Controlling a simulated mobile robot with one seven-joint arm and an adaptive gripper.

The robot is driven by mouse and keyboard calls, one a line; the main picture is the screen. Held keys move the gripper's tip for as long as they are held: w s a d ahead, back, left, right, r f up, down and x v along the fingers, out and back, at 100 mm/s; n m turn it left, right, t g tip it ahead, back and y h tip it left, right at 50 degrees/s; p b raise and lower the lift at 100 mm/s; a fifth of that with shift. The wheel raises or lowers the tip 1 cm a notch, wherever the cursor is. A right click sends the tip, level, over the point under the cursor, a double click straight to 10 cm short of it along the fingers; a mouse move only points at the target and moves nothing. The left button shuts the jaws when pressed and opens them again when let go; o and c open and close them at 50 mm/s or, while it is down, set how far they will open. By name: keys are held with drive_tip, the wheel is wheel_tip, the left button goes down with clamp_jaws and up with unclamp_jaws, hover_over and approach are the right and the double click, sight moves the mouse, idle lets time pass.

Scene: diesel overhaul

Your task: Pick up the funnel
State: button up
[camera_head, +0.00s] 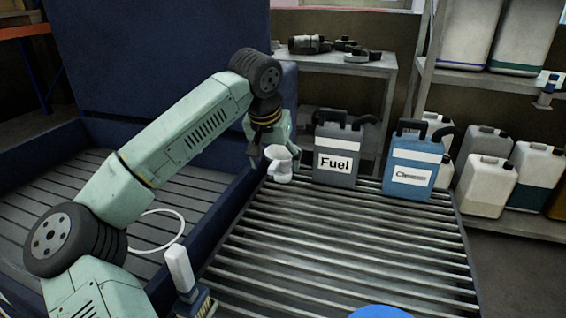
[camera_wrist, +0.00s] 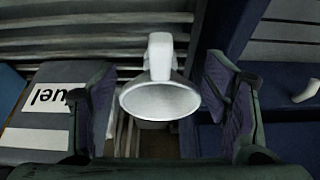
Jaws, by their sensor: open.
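The white funnel (camera_head: 279,164) stands on the slatted rack, just left of the grey fuel can, in the head view. In the wrist view the funnel (camera_wrist: 160,92) lies between my two open fingers, its round mouth facing the camera. My gripper (camera_head: 268,140) is above and beside the funnel in the head view, partly hidden by my own arm. In the wrist view my gripper (camera_wrist: 160,110) has one finger on each side of the funnel, with gaps on both sides. I see no contact with it.
The grey fuel can (camera_head: 337,150) stands close beside the funnel, and a blue cleaner can (camera_head: 411,162) stands to its right. The slatted rack (camera_head: 330,245) is mostly clear in front. A dark blue wall edge (camera_head: 228,215) borders it on the left.

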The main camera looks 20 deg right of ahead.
drive_tip(key=shift+x, duration=0.75)
drive_tip(key=shift+c, duration=0.3)
clamp_jaws()
idle(0.4)
